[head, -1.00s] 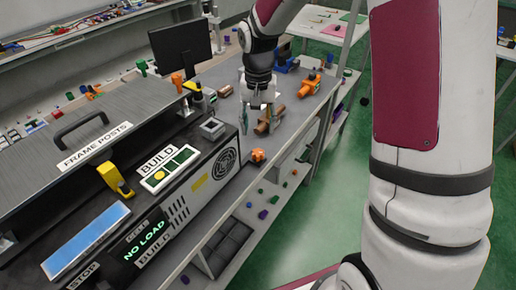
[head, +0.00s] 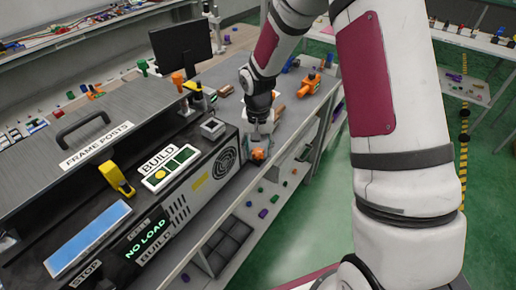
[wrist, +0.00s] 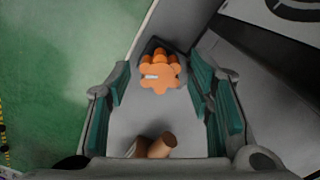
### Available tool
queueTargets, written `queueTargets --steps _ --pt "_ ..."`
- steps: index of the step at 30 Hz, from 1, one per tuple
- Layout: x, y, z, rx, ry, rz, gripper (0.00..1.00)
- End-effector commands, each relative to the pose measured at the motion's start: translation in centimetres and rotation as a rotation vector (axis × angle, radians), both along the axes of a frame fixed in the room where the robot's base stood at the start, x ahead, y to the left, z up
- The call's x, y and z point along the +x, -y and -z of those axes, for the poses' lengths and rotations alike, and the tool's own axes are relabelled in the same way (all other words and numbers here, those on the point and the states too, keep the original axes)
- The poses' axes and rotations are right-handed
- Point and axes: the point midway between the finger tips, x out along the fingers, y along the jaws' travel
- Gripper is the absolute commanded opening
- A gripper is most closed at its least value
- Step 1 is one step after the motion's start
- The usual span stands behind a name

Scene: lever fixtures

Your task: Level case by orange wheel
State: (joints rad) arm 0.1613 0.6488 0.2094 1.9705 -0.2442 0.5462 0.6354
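The orange wheel (head: 257,154) is a small lobed knob by the front end of the dark case (head: 200,185), near the table's edge. In the wrist view the wheel (wrist: 160,76) lies ahead, between the teal-padded fingers. My gripper (head: 256,142) is open and points down at the wheel, partly hiding it in the head view. In the wrist view my gripper (wrist: 158,84) has a finger on each side, with visible gaps to the wheel. I cannot tell whether the fingertips reach down to its height.
Brown cylinders (wrist: 160,145) lie on the grey table close to my gripper. The case carries a fan grille, a BUILD panel (head: 170,167) and a NO LOAD display (head: 146,236). An orange fixture (head: 306,84) stands farther back. Green floor is open to the right.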

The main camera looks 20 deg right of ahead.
Motion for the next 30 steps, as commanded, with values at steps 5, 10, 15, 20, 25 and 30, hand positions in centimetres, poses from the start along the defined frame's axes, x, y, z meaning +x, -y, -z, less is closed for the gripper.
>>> queueTargets --steps 5,10,15,20,25,30 --pt "0.01 -0.01 -0.02 0.0 0.0 0.0 0.04" --pt "0.01 -0.01 -0.03 0.0 0.0 -0.002 0.01" --pt "0.01 -0.01 -0.03 0.0 0.0 -0.027 0.01" --pt "0.02 0.0 -0.04 0.0 0.0 -0.095 0.01" --pt "0.02 0.0 -0.04 0.0 0.0 -0.217 0.01" --pt "0.01 0.0 -0.04 0.0 0.0 -0.374 0.01"
